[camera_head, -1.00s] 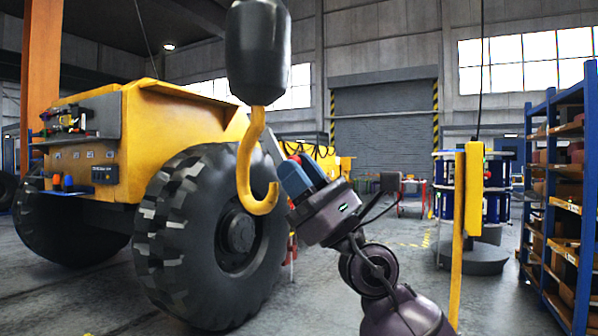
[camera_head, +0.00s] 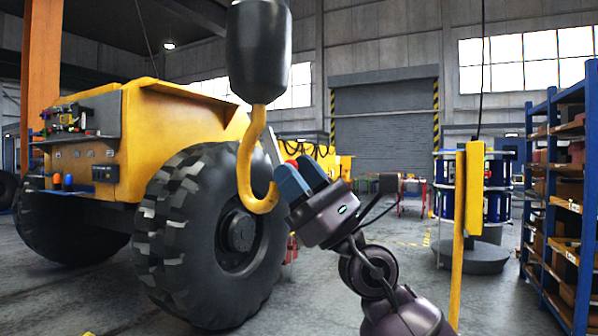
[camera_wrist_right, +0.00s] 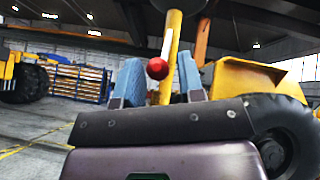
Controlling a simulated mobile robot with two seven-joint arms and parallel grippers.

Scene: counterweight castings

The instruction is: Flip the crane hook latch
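The yellow crane hook (camera_head: 246,172) hangs from a black block (camera_head: 258,52) at the upper middle of the head view. A thin grey bar, apparently the latch (camera_head: 271,146), stands slanted at the right of the hook's opening. A red knob (camera_head: 291,163) shows beside it. My right gripper (camera_head: 296,174), with blue fingers, is at the right of the hook tip. In the right wrist view its fingers are apart, and the red knob (camera_wrist_right: 157,68) shows between them, nearer the left finger. The yellow hook (camera_wrist_right: 171,45) is behind the knob. My left gripper is not in view.
A yellow vehicle (camera_head: 185,115) with a big black tyre (camera_head: 180,240) stands behind the hook at left. A yellow pendant box (camera_head: 475,190) hangs at right, near blue shelving (camera_head: 549,210). The floor between has free room.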

